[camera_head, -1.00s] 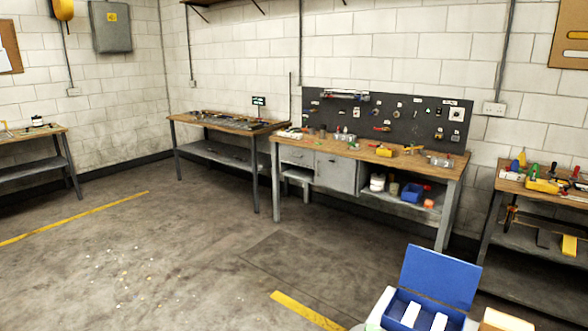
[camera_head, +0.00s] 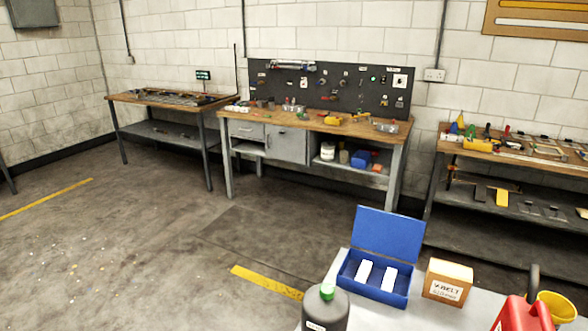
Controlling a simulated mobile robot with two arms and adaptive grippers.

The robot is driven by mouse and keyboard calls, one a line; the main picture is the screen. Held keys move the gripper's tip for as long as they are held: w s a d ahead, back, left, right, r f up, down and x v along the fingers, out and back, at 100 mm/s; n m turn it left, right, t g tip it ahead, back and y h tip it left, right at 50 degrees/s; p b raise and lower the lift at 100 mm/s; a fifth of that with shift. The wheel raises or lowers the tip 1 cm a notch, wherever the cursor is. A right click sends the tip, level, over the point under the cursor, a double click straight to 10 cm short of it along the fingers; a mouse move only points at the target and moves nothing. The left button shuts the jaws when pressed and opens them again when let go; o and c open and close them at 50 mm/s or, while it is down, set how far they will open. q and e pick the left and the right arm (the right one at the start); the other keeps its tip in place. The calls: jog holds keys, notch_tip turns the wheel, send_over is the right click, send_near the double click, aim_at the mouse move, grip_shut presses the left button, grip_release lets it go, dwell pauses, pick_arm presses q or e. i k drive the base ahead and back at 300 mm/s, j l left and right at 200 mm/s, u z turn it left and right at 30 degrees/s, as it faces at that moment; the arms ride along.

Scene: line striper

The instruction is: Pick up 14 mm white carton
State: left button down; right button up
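Two small white cartons lie side by side in an open blue box (camera_head: 349,277) at the lower middle right. One is the left carton (camera_head: 364,273) and the other is the right carton (camera_head: 389,279). I cannot read a size on either, so I cannot tell which is the 14 mm one. The box's blue lid (camera_head: 388,235) stands up at the back. Neither of my grippers is in view.
The box stands on a light grey surface (camera_head: 375,318). A grey bottle with a green cap (camera_head: 326,312), a V-belt carton (camera_head: 447,282), a red container (camera_head: 522,316) and a yellow cup (camera_head: 557,306) are around it. Workbenches (camera_head: 330,124) line the wall; open floor (camera_head: 130,240) lies left.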

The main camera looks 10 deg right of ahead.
aim_at(390, 277)
jog(key=i+j+u, duration=0.15)
jog(key=j, duration=0.3)
jog(key=i+j+u, duration=0.1)
jog(key=j, duration=0.3)
jog(key=i+j+u, duration=0.15)
jog(key=i+j, duration=0.15)
jog(key=i+j+z, duration=0.1)
jog(key=i+j, duration=0.3)
jog(key=i, duration=0.15)
jog(key=i+j+z, duration=0.15)
jog(key=i+j, duration=0.3)
jog(key=i+l+z, duration=0.15)
jog(key=i+z, duration=0.55)
jog(key=z, duration=0.2)
jog(key=i+j+z, duration=0.1)
jog(key=i+z, duration=0.3)
jog(key=i+j+z, duration=0.2)
jog(key=z, duration=0.25)
jog(key=i+j+z, duration=0.1)
jog(key=i+z, duration=0.2)
jog(key=z, duration=0.15)
jog(key=i+j+z, duration=0.2)
jog(key=z, duration=0.25)
jog(key=i+j+z, duration=0.25)
jog(key=z, duration=0.2)
jog(key=i+j+z, duration=0.15)
jog(key=j+z, duration=0.3)
jog(key=i+j+z, duration=0.15)
jog(key=j+z, duration=0.3)
jog(key=l, duration=0.1)
